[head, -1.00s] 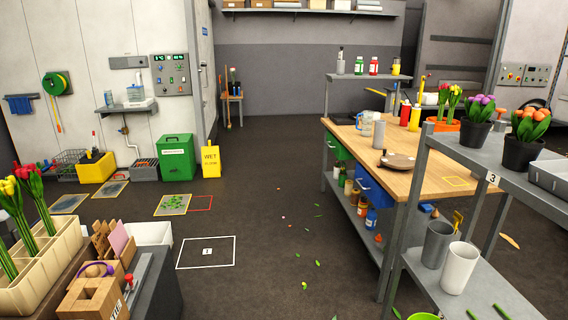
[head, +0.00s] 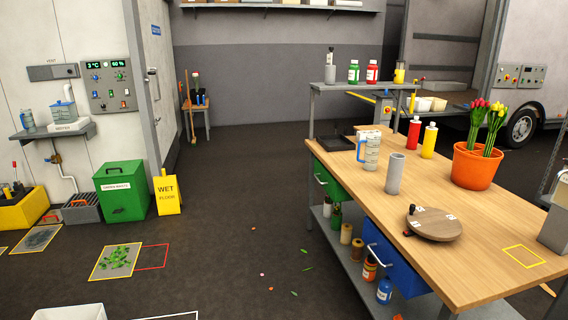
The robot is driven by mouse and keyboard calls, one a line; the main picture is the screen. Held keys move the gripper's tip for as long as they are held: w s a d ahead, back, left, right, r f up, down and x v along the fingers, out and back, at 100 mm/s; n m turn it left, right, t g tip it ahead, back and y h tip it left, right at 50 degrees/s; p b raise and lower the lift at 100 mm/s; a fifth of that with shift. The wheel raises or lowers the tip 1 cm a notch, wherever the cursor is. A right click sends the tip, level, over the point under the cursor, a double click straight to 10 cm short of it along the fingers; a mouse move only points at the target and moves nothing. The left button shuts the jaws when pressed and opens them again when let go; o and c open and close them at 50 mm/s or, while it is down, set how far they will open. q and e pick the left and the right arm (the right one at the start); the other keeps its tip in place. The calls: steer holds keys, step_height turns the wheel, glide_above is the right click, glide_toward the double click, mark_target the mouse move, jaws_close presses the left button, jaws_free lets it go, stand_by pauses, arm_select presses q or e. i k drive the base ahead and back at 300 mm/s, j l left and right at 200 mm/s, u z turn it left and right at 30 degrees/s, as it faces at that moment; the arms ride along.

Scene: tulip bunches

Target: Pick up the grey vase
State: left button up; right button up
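A grey cylindrical vase (head: 395,174) stands upright on the wooden top of the workbench (head: 470,265). It is behind the round wooden turntable (head: 435,223) and to the right of a clear measuring jug with a blue handle (head: 371,153). Another grey container (head: 554,230) stands at the bench's right end, cut off by the picture edge. Neither of my grippers is in view.
An orange pot with red and yellow tulips (head: 474,167), a red bottle (head: 414,134) and a yellow bottle (head: 429,141) stand on the bench. The floor left of the bench is mostly clear. A yellow wet-floor sign (head: 167,192) stands by the green bin (head: 122,192).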

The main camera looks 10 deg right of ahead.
mark_target(396, 161)
steer(key=i+z, duration=0.1)
steer(key=i, duration=0.4)
steer(key=i+j+z, duration=0.1)
steer(key=i, duration=0.4)
steer(key=i+j+z, duration=0.1)
steer(key=i, duration=0.4)
